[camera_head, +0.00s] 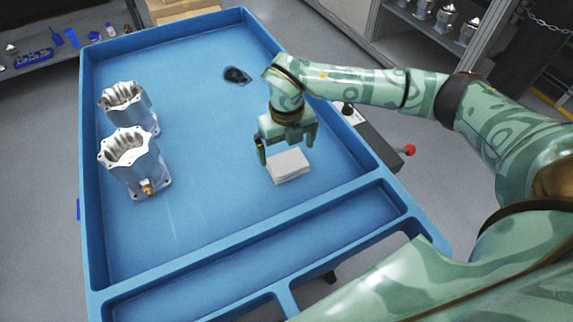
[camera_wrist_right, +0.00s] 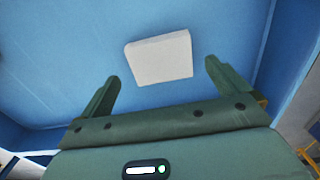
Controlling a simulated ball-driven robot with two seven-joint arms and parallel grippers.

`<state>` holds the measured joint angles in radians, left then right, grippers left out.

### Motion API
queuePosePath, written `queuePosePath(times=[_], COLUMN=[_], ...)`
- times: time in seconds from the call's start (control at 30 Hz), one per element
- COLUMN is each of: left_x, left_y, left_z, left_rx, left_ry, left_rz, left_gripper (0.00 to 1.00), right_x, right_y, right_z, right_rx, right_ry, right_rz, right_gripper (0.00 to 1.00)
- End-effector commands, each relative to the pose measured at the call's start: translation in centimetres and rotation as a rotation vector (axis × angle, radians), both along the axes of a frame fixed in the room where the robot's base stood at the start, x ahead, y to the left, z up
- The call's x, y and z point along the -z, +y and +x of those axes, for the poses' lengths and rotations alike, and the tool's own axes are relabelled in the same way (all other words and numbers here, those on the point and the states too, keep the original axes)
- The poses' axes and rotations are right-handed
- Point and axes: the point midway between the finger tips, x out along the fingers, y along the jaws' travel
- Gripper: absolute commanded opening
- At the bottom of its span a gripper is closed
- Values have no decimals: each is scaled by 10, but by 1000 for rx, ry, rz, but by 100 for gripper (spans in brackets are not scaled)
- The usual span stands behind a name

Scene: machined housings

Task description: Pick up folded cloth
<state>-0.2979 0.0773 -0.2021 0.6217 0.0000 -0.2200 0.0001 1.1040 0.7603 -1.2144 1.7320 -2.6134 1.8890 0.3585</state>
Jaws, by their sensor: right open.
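The folded cloth (camera_head: 289,167) is a small pale grey-white block lying flat on the blue tray floor, right of the middle in the head view. It also shows whole in the right wrist view (camera_wrist_right: 159,58), beyond the fingertips and between their lines. My right gripper (camera_head: 287,150) is open and empty, just above and behind the cloth in the head view, pointing down. In the right wrist view its two fingers (camera_wrist_right: 162,76) are spread wide, with nothing between them. I see no contact with the cloth. My left gripper is in neither view.
Two silver machined housings (camera_head: 132,160) (camera_head: 124,102) stand at the tray's left. A small dark object (camera_head: 237,76) lies near the back. The blue tray (camera_head: 87,180) has raised walls and a divided front compartment. The floor between housings and cloth is clear.

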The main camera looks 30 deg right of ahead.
Motion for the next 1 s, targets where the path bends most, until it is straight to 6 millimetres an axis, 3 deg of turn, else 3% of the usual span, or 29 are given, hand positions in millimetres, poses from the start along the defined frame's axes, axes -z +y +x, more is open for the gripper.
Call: queuePosePath(times=[0.2,0.3,0.5,0.63,1.0], left_x=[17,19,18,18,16], left_y=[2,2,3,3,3], left_z=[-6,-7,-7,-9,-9], left_rx=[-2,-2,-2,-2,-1], left_ry=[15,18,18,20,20], left_rz=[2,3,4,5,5], left_gripper=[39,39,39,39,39], right_x=[41,48,46,46,41], right_y=[0,-1,-1,-1,-1], right_z=[-4,-3,-3,-3,-3], right_rx=[0,-1,-1,-1,-1], right_ry=[8,4,1,1,0], right_rz=[2,0,1,1,1], right_gripper=[100,100,97,64,63])
